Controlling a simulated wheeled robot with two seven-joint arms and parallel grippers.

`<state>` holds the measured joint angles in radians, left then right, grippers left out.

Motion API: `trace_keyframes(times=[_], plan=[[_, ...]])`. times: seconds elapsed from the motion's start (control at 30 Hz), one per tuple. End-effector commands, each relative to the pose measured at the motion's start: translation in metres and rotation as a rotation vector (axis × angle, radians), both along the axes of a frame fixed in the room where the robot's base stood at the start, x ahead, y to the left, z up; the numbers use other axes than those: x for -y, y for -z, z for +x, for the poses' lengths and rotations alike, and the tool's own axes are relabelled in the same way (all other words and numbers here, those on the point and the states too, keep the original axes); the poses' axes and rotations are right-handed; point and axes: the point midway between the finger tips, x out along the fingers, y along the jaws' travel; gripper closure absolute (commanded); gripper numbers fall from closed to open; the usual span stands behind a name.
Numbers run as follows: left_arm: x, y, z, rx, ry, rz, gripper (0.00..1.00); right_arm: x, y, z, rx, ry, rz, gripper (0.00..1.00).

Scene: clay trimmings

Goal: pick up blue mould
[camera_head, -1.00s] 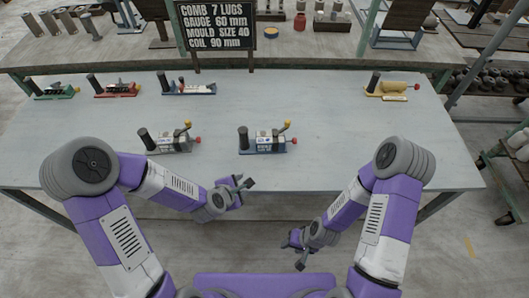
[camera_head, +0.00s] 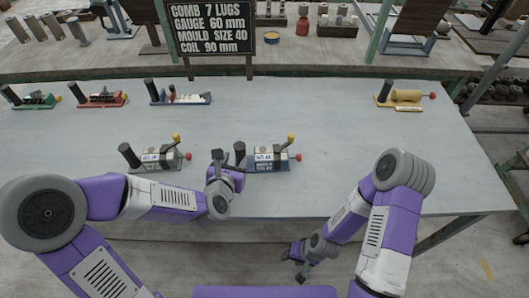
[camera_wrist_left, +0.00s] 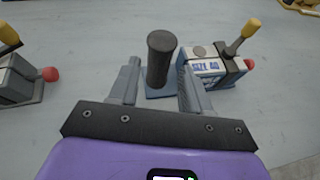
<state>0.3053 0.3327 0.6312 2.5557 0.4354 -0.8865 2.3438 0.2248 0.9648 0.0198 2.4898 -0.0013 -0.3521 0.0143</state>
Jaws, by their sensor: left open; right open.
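The blue mould (camera_head: 268,158) stands near the front of the table, with a blue base, a grey body, a yellow-knobbed lever and a red knob at its right. In the left wrist view its label (camera_wrist_left: 205,67) reads SIZE 40. A black upright post (camera_wrist_left: 160,60) stands at the left end of its base. My left gripper (camera_head: 227,157) is open at this post; in the left wrist view its fingers (camera_wrist_left: 157,72) show on either side of the post, with no clear contact. My right gripper (camera_head: 293,262) is open and empty, low in front of the table edge.
A similar grey mould (camera_head: 160,158) stands just left. Green (camera_head: 32,99), red (camera_head: 100,97), blue-based (camera_head: 181,97) and yellow (camera_head: 405,97) devices line the table's back. A sign (camera_head: 211,30) reads MOULD SIZE 40. The table's right side (camera_head: 400,135) is clear.

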Motion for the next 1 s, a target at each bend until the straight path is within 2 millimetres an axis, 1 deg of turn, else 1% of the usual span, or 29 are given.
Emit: trace_keyframes(times=[0.03, 0.07, 0.17, 0.33, 0.5, 0.57, 0.8, 0.9, 1.0], plan=[[0.0, 0.0, 0.0, 0.009, -0.019, -0.03, 0.52, 0.0, 0.005, 0.0, 0.0, 0.0, 0.0, 0.52], [0.0, -0.002, 0.0, 0.012, -0.027, -0.044, 0.52, 0.0, 0.006, 0.0, 0.0, 0.0, 0.0, 0.52], [0.0, -0.004, 0.005, 0.014, -0.042, -0.07, 0.52, 0.0, 0.003, 0.0, -0.001, 0.0, 0.0, 0.52], [0.003, 0.0, 0.017, 0.013, -0.042, -0.072, 0.52, 0.0, -0.004, 0.0, -0.001, 0.0, 0.0, 0.52], [0.004, 0.005, 0.024, 0.015, -0.043, -0.069, 0.52, 0.0, -0.004, 0.0, -0.001, 0.0, 0.0, 0.52], [0.006, 0.008, 0.03, 0.014, -0.042, -0.069, 0.52, 0.0, -0.001, 0.0, -0.001, 0.0, 0.0, 0.52], [0.013, 0.022, 0.062, 0.015, -0.043, -0.07, 0.52, 0.0, 0.007, 0.0, -0.001, 0.0, 0.0, 0.52], [0.014, 0.024, 0.068, 0.014, -0.041, -0.069, 0.52, 0.0, 0.008, 0.0, -0.001, 0.0, 0.0, 0.52], [0.014, 0.024, 0.069, 0.015, -0.041, -0.068, 0.52, 0.0, 0.007, 0.0, -0.001, 0.0, 0.0, 0.52]])
